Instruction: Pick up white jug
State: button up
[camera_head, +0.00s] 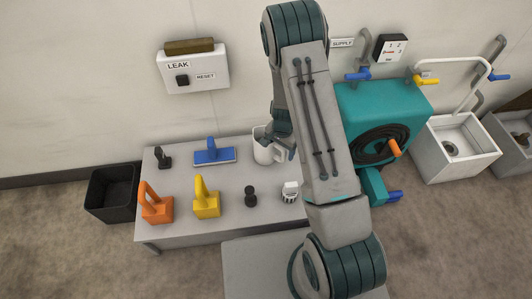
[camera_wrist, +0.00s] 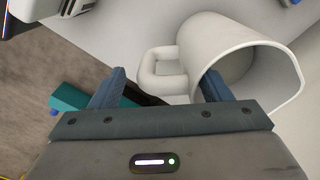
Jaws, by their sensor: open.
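The white jug (camera_head: 264,153) stands near the back right of the grey table, partly hidden by my arm. In the wrist view the white jug (camera_wrist: 238,52) shows its round open mouth, with its loop handle (camera_wrist: 162,72) on the left. My gripper (camera_wrist: 160,80) is open, its two blue fingers spread with the handle between them in the picture. The right finger overlaps the jug's rim; I cannot tell whether it is inside the mouth or touching. In the head view my gripper (camera_head: 283,143) is at the jug's right side.
The grey table (camera_head: 225,180) also holds a blue-handled tool (camera_head: 214,153), orange (camera_head: 155,207) and yellow (camera_head: 206,200) handled blocks, a black dumbbell-shaped item (camera_head: 250,196) and a small white item (camera_head: 290,191). A teal machine (camera_head: 405,103) with a coiled hose stands right; a black bin (camera_head: 112,190) stands left.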

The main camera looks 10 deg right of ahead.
jog(key=shift+f, duration=0.7)
jog(key=shift+r, duration=0.1)
jog(key=c, duration=1.4)
jog(key=shift+c, duration=0.2)
jog(key=shift+r, duration=0.1)
